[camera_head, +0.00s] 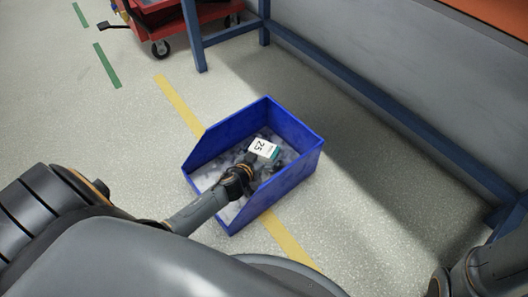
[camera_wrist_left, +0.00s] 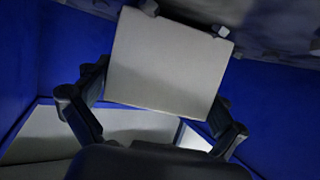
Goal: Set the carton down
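The carton (camera_head: 263,148) is a small white box with a "25" label and a teal side. It is inside the blue bin (camera_head: 290,182) in the head view. My left gripper (camera_head: 255,162) reaches into the bin and is shut on the carton. In the left wrist view the carton's plain pale face (camera_wrist_left: 168,62) fills the space between the two fingers of the left gripper (camera_wrist_left: 178,30). I cannot tell whether the carton's underside touches the bin's contents. My right gripper is out of view; only part of my right arm shows at the lower right.
The bin stands on speckled floor across a yellow line (camera_head: 180,105). A blue-framed bench (camera_head: 365,88) runs along the right. A red cart (camera_head: 190,14) stands at the back. Floor left of the bin is clear.

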